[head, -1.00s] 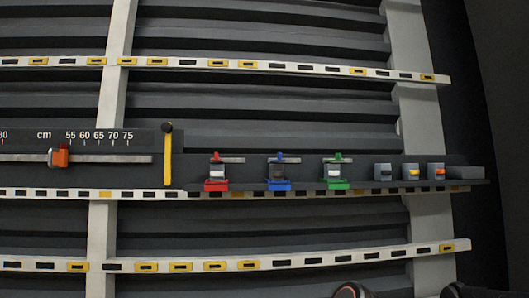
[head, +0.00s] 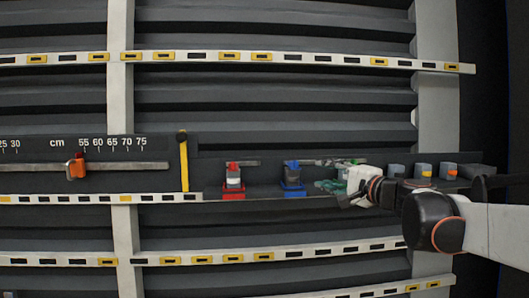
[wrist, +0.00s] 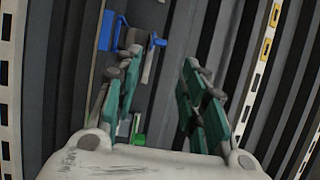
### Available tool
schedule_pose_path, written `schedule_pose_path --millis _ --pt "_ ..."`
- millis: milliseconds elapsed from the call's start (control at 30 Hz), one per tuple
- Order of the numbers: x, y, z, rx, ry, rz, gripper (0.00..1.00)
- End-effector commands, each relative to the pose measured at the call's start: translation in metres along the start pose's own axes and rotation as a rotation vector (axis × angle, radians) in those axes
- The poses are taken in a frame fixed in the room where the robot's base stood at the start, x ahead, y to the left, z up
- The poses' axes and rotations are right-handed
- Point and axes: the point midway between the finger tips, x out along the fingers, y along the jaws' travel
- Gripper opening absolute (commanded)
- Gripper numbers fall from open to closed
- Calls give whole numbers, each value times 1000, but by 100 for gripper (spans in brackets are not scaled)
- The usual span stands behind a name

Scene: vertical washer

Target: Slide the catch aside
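A dark panel carries three latch-like units with small bars. The red one (head: 233,180) and blue one (head: 292,178) are in plain view in the head view; the green one is mostly hidden behind my gripper (head: 335,174). I cannot tell which part is the catch. In the wrist view my gripper (wrist: 163,64) has its two teal fingers apart with nothing held between them. The blue unit (wrist: 108,34) lies beyond the left finger, and a green part (wrist: 138,135) shows beside that finger's base. Contact with the panel cannot be made out.
An orange slider (head: 76,166) sits on a cm scale rail at left, beside a yellow upright bar (head: 184,161). Several small grey blocks (head: 423,171) stand at right. Slotted white rails (head: 210,57) cross the ribbed dark wall. Space in front of the red unit is clear.

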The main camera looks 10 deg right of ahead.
Motion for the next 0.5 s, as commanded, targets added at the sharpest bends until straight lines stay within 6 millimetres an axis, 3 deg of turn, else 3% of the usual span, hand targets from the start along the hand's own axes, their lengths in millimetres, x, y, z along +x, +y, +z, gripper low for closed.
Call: schedule_pose_path --millis 167,500 --pt "15 0 -1 5 1 -4 38" --pt "80 0 0 4 0 -3 38"
